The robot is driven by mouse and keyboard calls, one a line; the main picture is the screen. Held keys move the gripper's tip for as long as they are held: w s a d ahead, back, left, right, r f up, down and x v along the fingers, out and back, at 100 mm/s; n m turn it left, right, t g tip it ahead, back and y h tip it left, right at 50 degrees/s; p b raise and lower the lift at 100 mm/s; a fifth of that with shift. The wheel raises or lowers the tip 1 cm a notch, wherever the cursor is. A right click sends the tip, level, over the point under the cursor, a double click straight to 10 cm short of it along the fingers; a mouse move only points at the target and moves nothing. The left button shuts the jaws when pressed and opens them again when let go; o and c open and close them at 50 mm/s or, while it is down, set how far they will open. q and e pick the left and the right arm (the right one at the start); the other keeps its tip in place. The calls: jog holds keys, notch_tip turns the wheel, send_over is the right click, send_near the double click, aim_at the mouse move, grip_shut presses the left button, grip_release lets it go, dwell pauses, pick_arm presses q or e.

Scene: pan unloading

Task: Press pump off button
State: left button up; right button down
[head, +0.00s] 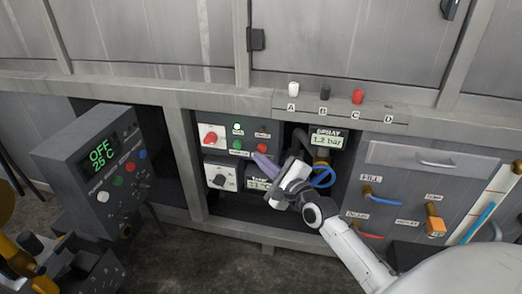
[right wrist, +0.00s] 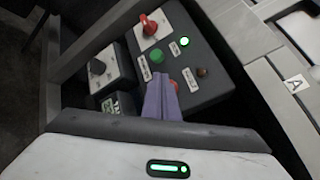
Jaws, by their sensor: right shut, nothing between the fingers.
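The dark pump control box (head: 250,138) sits in the bay under the counter. In the right wrist view it carries a green button (right wrist: 156,55), a lit green lamp (right wrist: 184,42), a dark brownish lamp (right wrist: 203,72) and a red button (right wrist: 174,85). The red button is partly hidden by my fingers. My right gripper (head: 259,157) has purple fingers and is shut and empty. In the right wrist view its fingertips (right wrist: 160,77) overlap the box face beside the red button; I cannot tell whether they touch it. My left gripper is not in view.
A grey console (head: 90,165) reading OFF stands at left. The counter edge overhangs above.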

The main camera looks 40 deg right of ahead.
dwell(0.8)
jog(key=shift+w+d, duration=0.3)
jog(key=shift+d, duration=0.05)
jog(key=shift+w+d, duration=0.3)
jog(key=shift+d, duration=0.1)
dwell(0.9)
jog(key=shift+a, duration=0.1)
jog(key=shift+s+a+p, duration=0.6)
jog(key=shift+a+p, duration=0.05)
jog(key=s+a+p, duration=0.3)
jog(key=shift+s+a, duration=0.15)
jog(key=shift+a, duration=0.25)
